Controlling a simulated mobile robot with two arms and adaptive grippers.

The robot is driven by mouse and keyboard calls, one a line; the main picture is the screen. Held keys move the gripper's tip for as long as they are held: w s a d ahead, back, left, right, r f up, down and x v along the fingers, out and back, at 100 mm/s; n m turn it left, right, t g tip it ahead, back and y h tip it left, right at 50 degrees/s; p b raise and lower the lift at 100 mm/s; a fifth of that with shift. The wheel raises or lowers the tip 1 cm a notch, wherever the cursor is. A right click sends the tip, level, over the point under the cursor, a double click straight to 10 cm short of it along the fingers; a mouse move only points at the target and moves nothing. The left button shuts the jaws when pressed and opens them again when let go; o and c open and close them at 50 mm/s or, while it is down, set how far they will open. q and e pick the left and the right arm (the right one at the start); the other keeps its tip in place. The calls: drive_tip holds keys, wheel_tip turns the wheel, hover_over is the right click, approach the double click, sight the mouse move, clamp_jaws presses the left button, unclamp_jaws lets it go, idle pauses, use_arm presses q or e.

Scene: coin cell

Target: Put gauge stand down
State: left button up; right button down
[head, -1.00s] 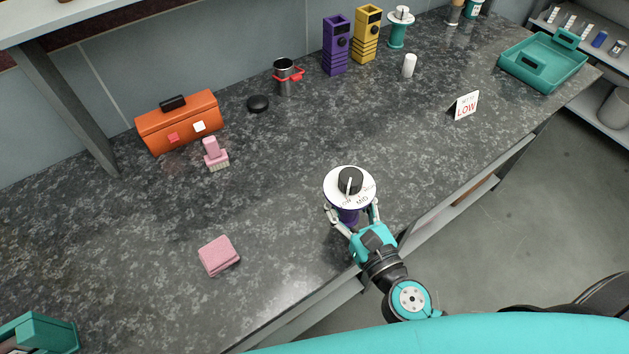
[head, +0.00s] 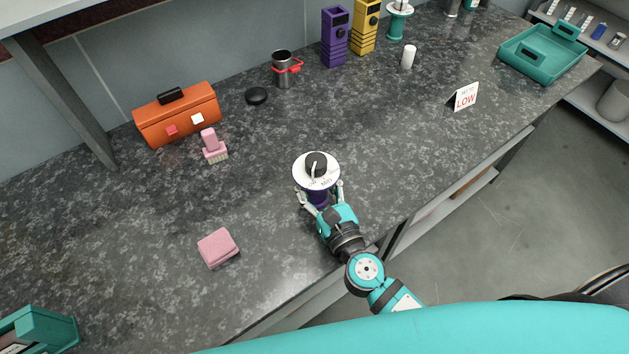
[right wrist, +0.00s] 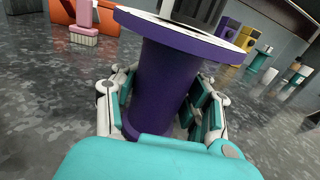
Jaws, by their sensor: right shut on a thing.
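The gauge stand (head: 318,171) has a purple column, a white dial disc and a black knob on top. In the head view it is upright over the middle of the counter. My right gripper (head: 319,196) is shut around its purple column, which fills the right wrist view (right wrist: 165,80) between the fingers. The column's base is partly hidden by my gripper, and I cannot tell whether it touches the counter (head: 390,165). My left gripper is not in view.
A pink brush (head: 213,146) and an orange toolbox (head: 178,114) are behind left. Counter around the stand is clear.

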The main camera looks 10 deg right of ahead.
drive_tip(key=shift+f, duration=0.2)
drive_tip(key=c, duration=0.6)
unclamp_jaws()
drive_tip(key=shift+c, duration=0.2)
drive_tip(key=shift+r, duration=0.2)
drive_tip(key=shift+s+f, duration=0.15)
drive_tip(key=shift+s, duration=0.15)
drive_tip(key=s+b, duration=0.1)
drive_tip(key=s, duration=0.2)
drive_tip(key=s+d+b, duration=0.1)
drive_tip(key=s, duration=0.3)
drive_tip(key=s+d+b, duration=0.1)
drive_tip(key=s+b, duration=0.1)
drive_tip(key=s, duration=0.1)
drive_tip(key=shift+s+d, duration=0.15)
drive_tip(key=shift+s, duration=0.45)
